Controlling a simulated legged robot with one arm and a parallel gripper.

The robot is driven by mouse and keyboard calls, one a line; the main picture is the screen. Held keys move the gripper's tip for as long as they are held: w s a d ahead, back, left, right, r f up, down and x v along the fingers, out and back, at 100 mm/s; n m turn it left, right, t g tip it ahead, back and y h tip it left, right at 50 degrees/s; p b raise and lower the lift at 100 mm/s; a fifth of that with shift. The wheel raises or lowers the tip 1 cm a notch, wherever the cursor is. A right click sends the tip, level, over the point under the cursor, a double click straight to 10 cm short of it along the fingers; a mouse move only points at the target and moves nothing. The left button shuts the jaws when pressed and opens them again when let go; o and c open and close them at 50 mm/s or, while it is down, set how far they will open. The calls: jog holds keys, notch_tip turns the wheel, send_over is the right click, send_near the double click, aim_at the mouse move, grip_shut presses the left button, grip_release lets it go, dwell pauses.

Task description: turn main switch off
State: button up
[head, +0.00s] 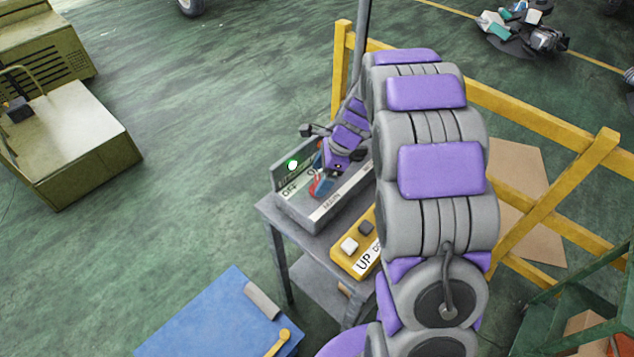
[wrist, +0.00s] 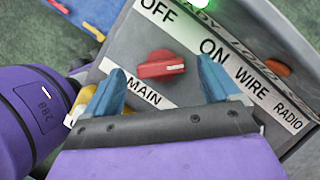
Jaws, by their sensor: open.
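The main switch is a red rotary knob (wrist: 160,66) on a grey control box (head: 292,212), with a "MAIN" label below it and "OFF" and "ON" labels above. In the wrist view the knob's white mark points to the right, toward the "ON" side. My gripper (wrist: 163,88) is open, its two blue fingertips on either side of and just short of the knob. I cannot tell whether they touch it. In the head view my gripper (head: 322,176) is over the box, and the knob is mostly hidden there. A green light (head: 292,165) glows on the box.
The box stands on a grey table (head: 268,208) beside a yellow "UP" button panel (head: 345,262). A yellow railing (head: 530,120) runs behind my arm. A blue surface (head: 205,318) lies at the lower left. Green floor is open to the left.

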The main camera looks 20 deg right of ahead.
jog(key=shift+a+f, duration=0.25)
jog(key=shift+f, duration=0.45)
jog(key=shift+w+d+f, duration=0.1)
jog(key=shift+d+f, duration=0.3)
jog(key=shift+f, duration=0.2)
jog(key=shift+a, duration=0.55)
jog(key=c, duration=0.5)
jog(key=shift+d, duration=0.2)
jog(key=c, duration=0.6)
